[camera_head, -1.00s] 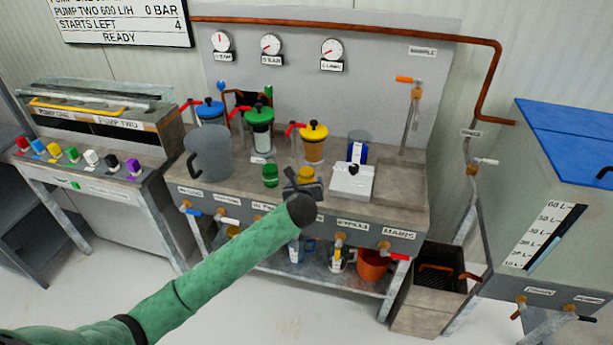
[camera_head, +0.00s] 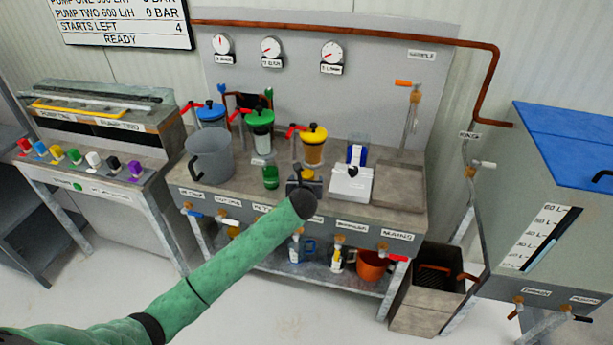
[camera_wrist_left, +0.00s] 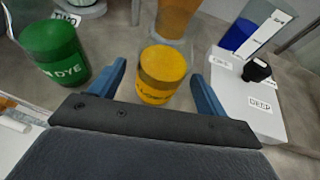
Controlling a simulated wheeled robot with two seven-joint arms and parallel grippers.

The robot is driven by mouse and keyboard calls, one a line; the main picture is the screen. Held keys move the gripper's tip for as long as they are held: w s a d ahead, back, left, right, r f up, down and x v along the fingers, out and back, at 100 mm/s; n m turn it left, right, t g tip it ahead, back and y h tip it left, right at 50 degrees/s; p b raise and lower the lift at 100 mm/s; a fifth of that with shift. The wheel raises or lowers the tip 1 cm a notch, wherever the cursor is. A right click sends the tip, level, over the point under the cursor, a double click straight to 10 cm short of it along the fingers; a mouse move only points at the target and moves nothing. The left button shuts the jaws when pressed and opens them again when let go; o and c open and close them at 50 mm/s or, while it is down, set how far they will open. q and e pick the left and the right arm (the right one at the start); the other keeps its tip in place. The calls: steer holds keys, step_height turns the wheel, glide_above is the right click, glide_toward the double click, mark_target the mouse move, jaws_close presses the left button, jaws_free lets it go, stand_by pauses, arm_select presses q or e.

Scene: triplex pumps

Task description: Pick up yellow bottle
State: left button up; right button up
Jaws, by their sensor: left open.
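The yellow bottle (camera_wrist_left: 162,73) stands upright on the bench between the two blue fingers of my left gripper (camera_wrist_left: 157,85) in the left wrist view. The gripper is open, with gaps between the fingers and the bottle. In the head view, my green left arm reaches over the bench front, and the left gripper (camera_head: 305,184) is at the bottle. Only the top of the yellow bottle (camera_head: 308,174) shows there; the gripper hides the rest. My right gripper is not in view.
A green dye bottle (camera_wrist_left: 55,54) stands left of the yellow one. A white box with a black knob (camera_wrist_left: 245,95) stands close on the right. Behind are the yellow-capped cylinder (camera_head: 313,146) and green-capped cylinder (camera_head: 260,133). A grey jug (camera_head: 209,157) stands further left.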

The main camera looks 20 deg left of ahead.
mark_target(306, 173)
arm_select(q)
steer(key=shift+x, duration=1.15)
steer(key=shift+r, duration=0.1)
steer(key=c, duration=1.2)
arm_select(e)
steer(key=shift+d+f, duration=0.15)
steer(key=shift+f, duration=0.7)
arm_select(q)
steer(key=shift+r, duration=0.2)
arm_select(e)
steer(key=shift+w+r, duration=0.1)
